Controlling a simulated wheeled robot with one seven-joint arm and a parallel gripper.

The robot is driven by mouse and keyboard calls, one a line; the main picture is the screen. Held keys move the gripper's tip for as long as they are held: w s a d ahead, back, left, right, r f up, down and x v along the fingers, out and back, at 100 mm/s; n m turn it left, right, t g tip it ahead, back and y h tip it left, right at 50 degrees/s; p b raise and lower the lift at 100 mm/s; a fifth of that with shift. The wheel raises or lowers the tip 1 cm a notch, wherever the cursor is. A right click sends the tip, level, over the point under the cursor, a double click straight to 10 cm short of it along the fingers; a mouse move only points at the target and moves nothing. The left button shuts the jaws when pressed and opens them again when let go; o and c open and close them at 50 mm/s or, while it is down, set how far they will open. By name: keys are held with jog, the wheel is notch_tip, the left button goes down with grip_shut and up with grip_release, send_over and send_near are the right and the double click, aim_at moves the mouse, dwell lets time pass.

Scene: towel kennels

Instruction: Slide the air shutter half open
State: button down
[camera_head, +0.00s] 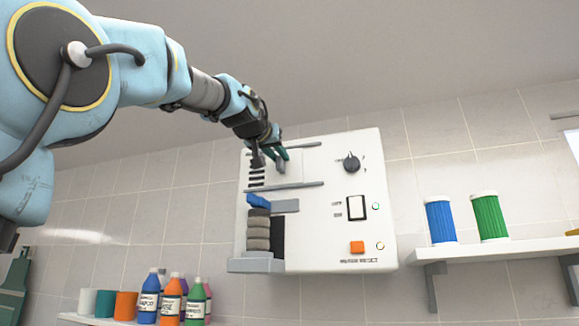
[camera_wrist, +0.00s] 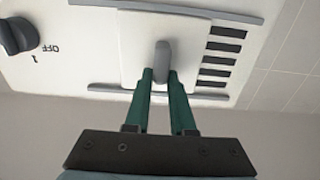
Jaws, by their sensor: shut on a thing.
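The air shutter (camera_wrist: 133,65) is a pale plate between two grey rails on the front of a white wall unit (camera_head: 335,215). In the wrist view several dark vent slots (camera_wrist: 216,62) show uncovered beside the plate. The shutter's grey knob (camera_wrist: 162,57) stands out from the plate. My gripper (camera_wrist: 161,76) has its green fingers shut on the knob, one on each side. In the head view my gripper (camera_head: 281,157) reaches the unit's upper left, and some slots (camera_head: 257,178) show left of the plate.
The unit also carries a black dial (camera_head: 351,163), a rocker switch (camera_head: 356,208) and an orange button (camera_head: 357,247). Rolled towels (camera_head: 258,232) are stacked at its lower left. Bottles (camera_head: 171,299) stand on a low shelf; blue (camera_head: 440,220) and green (camera_head: 489,218) containers stand on the right shelf.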

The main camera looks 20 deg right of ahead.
jog(key=shift+w+a, duration=0.3)
jog(key=c, duration=0.8)
grip_release()
jog(key=shift+o, duration=0.2)
jog(key=b+v, duration=0.5)
jog(key=v, duration=0.6)
